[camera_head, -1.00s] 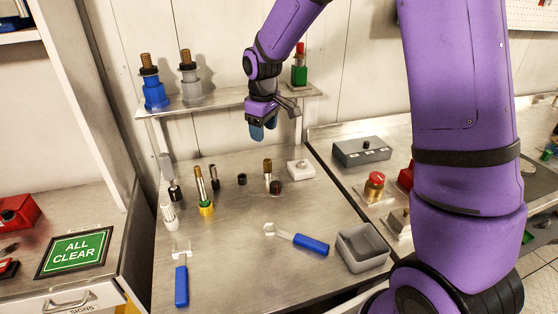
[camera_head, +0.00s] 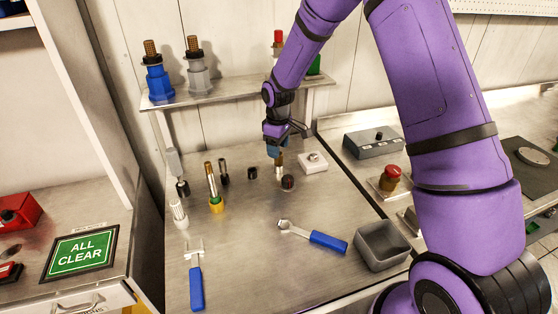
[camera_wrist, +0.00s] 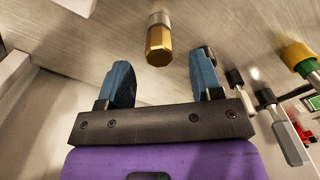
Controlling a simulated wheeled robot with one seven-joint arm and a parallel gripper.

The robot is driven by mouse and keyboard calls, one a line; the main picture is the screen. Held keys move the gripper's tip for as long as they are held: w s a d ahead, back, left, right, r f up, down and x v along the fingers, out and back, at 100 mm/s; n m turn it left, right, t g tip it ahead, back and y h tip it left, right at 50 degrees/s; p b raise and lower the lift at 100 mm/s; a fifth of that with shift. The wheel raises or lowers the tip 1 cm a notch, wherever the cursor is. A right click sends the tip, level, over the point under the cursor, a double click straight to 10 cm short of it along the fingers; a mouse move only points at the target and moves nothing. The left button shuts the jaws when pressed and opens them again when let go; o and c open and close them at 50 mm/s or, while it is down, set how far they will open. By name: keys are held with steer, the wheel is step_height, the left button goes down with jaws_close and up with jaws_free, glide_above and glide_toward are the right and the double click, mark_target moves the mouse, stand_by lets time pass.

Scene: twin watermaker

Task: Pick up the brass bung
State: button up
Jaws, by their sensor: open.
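The brass bung (camera_head: 279,160) stands upright on the steel bench, below my gripper in the head view. In the wrist view the bung (camera_wrist: 159,45) shows a gold hexagonal end and a pale metal section. My gripper (camera_head: 274,150) points down over it. In the wrist view my gripper (camera_wrist: 161,72) has its two blue fingers apart, with the bung's end in line with the gap, just beyond the fingertips. Nothing is held. I cannot tell the exact height gap; the fingers partly hide the bung's top in the head view.
A dark round piece (camera_head: 288,182) stands close beside the bung. A white block (camera_head: 313,163) is to the right. A tall brass rod in a yellow-green base (camera_head: 212,185) stands left. A grey bin (camera_head: 382,246) and blue-handled tools (camera_head: 328,241) lie nearer. A shelf (camera_head: 235,89) is behind.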

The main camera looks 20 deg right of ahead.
step_height(320, 180, down, 4)
steer(key=shift+r, duration=0.25)
steer(key=c, duration=1)
steer(key=shift+o, duration=0.2)
steer(key=shift+r, duration=0.2)
steer(key=shift+r, duration=0.25)
step_height(320, 180, up, 3)
steer(key=shift+r, duration=0.1)
steer(key=s+d, duration=0.2)
steer(key=s, duration=0.5)
steer(key=s+d+r, duration=0.1)
steer(key=s, duration=0.7)
steer(key=shift+s+d, duration=0.3)
steer(key=shift+d, duration=0.05)
steer(key=shift+o, duration=0.4)
steer(key=shift+c, duration=0.4)
